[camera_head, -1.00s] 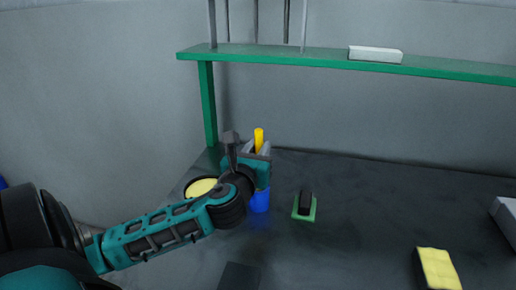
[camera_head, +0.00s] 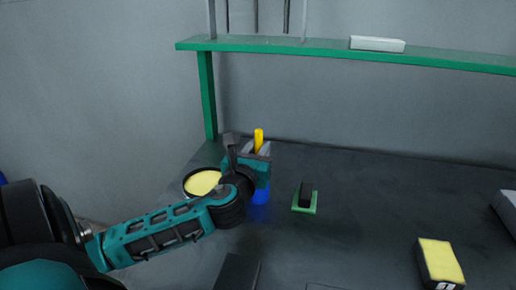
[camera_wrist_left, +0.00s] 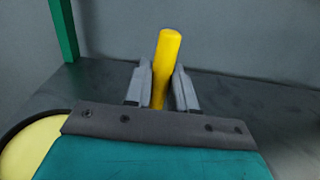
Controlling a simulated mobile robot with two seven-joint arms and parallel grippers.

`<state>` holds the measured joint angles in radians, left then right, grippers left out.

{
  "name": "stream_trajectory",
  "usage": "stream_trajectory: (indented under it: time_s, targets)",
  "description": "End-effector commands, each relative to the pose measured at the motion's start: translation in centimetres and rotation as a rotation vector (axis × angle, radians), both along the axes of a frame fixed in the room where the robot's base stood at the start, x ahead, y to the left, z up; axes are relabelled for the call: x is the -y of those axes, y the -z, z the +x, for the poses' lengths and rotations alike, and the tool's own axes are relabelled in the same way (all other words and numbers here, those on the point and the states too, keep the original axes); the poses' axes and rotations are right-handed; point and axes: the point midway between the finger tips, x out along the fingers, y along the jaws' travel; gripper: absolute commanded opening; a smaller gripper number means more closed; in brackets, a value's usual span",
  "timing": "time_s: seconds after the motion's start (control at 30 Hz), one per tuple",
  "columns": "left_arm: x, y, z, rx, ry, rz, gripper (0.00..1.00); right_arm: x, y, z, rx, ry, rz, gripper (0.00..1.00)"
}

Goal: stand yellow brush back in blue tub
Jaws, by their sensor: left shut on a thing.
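The yellow brush (camera_head: 259,136) shows as an upright yellow handle above my left gripper (camera_head: 258,149). In the left wrist view the handle (camera_wrist_left: 166,62) rises between the two grey fingers (camera_wrist_left: 160,85), leaning slightly right. My left gripper is shut on it. The blue tub (camera_head: 260,196) shows just below the gripper, mostly covered by it. The brush's lower end is hidden behind my gripper, so I cannot tell how deep it reaches into the tub. My right gripper is out of view.
A round black-rimmed dish with yellow contents (camera_head: 201,182) stands left of the tub. A green pad with a black grip (camera_head: 305,197) lies to the right. A yellow-topped block (camera_head: 440,262) lies front right. A green shelf (camera_head: 340,52) spans the back.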

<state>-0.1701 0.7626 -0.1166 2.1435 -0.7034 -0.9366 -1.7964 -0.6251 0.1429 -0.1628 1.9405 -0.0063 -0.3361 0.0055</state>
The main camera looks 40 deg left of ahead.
Motion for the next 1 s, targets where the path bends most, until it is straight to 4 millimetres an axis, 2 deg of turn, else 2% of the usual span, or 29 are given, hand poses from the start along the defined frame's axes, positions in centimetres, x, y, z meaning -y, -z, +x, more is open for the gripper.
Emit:
stream_trajectory:
  time_s: [1.0]
  targets:
    - [0.0, 2.6, 0.0, 0.000, 0.000, 0.000, 0.00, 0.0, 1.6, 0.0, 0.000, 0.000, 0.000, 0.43]
